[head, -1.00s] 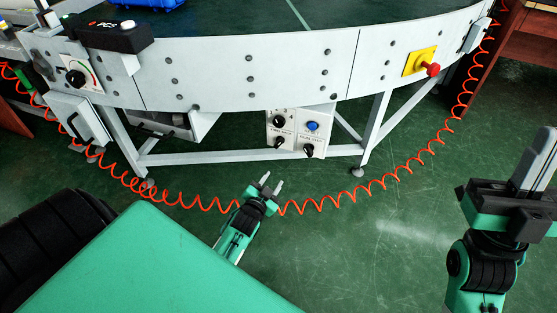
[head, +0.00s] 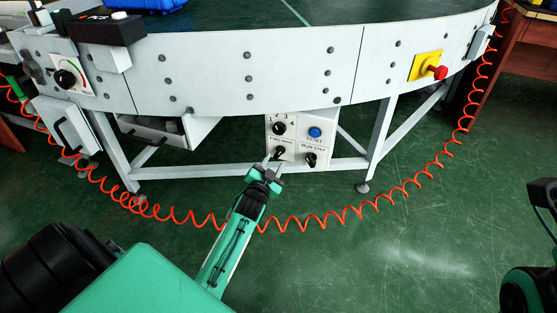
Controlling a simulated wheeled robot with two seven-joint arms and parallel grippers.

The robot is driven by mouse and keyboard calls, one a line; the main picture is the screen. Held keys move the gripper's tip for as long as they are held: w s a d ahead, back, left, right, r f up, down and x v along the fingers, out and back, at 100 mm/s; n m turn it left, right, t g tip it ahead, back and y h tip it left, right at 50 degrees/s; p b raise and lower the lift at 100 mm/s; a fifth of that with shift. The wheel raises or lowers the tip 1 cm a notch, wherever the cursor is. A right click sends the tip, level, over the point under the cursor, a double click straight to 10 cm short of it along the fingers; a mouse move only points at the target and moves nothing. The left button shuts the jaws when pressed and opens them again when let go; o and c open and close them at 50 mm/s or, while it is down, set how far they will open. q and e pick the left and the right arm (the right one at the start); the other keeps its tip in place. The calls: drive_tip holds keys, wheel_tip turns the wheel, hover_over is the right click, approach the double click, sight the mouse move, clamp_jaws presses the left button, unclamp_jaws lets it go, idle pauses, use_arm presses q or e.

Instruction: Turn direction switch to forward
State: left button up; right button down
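The white control box (head: 297,131) hangs under the conveyor's edge. It has three black knobs and a blue button. The direction switch (head: 279,152) is the lower-left black knob, under a small label that looks like FWD/BACK. My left gripper (head: 274,162) is open, with its two fingertips right at the lower part of this knob. I cannot tell whether they touch it, and the fingers partly hide the knob's lower side. My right gripper (head: 544,195) shows only in part at the right edge, away from the box; its fingers are cut off.
The curved conveyor (head: 240,75) spans the top. An orange coiled cable (head: 325,215) hangs in front of the frame, passing by my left gripper. A red emergency button (head: 438,72) on a yellow plate is at right. The green floor (head: 400,250) is clear.

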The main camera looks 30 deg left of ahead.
sight(279, 154)
use_arm(q)
drive_tip(key=shift+b+x, duration=0.95)
drive_tip(key=shift+x, duration=1.65)
clamp_jaws()
